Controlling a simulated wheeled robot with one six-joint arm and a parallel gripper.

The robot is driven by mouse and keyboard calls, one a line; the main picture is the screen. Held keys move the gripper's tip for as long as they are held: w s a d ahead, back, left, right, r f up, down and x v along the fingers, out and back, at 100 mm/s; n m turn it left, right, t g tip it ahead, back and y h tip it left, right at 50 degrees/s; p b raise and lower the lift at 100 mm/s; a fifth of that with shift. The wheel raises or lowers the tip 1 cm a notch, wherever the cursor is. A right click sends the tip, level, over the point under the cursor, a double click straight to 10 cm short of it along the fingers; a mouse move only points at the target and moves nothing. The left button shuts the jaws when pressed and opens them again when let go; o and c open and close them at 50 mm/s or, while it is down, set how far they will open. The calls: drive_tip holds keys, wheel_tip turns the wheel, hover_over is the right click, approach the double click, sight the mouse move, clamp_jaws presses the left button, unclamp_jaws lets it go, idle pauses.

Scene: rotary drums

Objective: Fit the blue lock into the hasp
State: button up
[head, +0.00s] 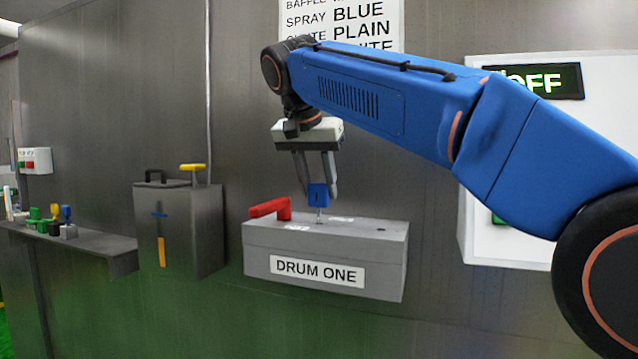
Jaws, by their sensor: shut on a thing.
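The blue lock (318,194) is between the fingers of my gripper (319,188), which is shut on it. My gripper points down over the grey DRUM ONE box (260,263). A thin metal part below the lock reaches down to the box top; I cannot tell whether it passes through the hasp. A red handle (269,207) lies on the left of the box top. The hasp itself is too small to make out.
Farther left, a shelf (95,248) bears several small coloured items. A white panel (490,236) with a display stands to the right, partly behind my arm.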

sight(316, 190)
drive_tip(key=shift+f, duration=1.75)
drive_tip(key=o, duration=1.2)
drive_tip(key=v, duration=1.7)
drive_tip(key=shift+s+r, duration=0.1)
